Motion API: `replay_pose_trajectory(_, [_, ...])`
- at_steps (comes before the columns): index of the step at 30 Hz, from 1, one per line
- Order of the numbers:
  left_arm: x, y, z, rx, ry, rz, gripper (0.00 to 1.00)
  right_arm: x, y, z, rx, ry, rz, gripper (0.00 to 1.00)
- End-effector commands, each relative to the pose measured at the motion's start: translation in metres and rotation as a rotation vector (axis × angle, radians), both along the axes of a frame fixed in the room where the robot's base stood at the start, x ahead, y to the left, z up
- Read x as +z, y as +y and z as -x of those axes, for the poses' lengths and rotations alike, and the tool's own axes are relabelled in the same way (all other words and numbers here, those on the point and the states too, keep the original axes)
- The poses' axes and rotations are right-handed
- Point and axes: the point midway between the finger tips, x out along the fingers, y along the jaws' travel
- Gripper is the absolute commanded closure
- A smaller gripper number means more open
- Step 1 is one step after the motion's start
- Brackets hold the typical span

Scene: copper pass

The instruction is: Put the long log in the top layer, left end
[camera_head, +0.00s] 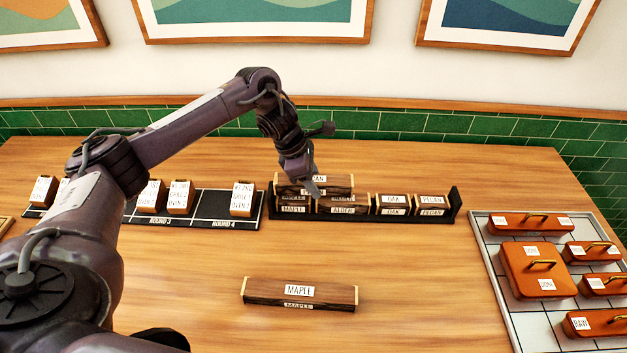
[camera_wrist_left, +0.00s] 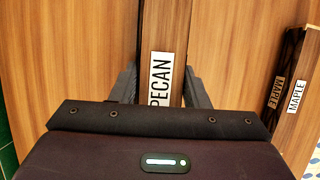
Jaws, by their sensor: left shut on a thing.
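The dark rack (camera_head: 455,204) stands at the back of the table, with a row of short logs in it, including maple (camera_head: 292,205), alder (camera_head: 343,205), oak (camera_head: 393,206) and pecan (camera_head: 432,206). A long log labelled PECAN (camera_head: 340,184) lies level over the left end of that row. My left gripper (camera_head: 308,187) is shut around its middle from above. Whether the log touches the row below is hard to tell. The left wrist view shows the pecan log (camera_wrist_left: 168,45) between the fingers. A long maple log (camera_head: 300,292) lies on the table in front. My right gripper is out of view.
A black board (camera_head: 200,205) with several labelled wooden blocks lies left of the rack. A tray (camera_head: 505,290) with orange handled boxes (camera_head: 535,268) stands at the right. The table around the maple log is clear. A green tiled wall (camera_head: 425,122) runs behind.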

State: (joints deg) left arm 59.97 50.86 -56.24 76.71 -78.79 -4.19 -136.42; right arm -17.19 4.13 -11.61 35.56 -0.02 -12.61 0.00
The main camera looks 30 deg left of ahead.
Motion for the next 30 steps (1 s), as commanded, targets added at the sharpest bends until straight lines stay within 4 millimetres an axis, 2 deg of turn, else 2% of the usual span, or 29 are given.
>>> replay_pose_trajectory(3, [-0.006,0.000,0.000,-0.001,-0.002,0.000,0.87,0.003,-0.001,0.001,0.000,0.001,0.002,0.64])
replay_pose_trajectory(8, [-0.006,0.000,0.000,0.000,-0.002,0.000,0.87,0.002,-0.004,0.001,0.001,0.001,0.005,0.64])
replay_pose_trajectory(25, [-0.018,0.000,-0.001,0.000,-0.003,0.001,0.87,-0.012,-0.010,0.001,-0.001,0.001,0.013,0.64])
replay_pose_trajectory(26, [-0.018,0.000,0.000,-0.001,-0.001,-0.001,0.57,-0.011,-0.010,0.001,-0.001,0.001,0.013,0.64])
replay_pose_trajectory(30, [-0.018,0.000,0.000,-0.001,-0.001,-0.001,0.39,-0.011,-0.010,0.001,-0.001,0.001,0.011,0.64])
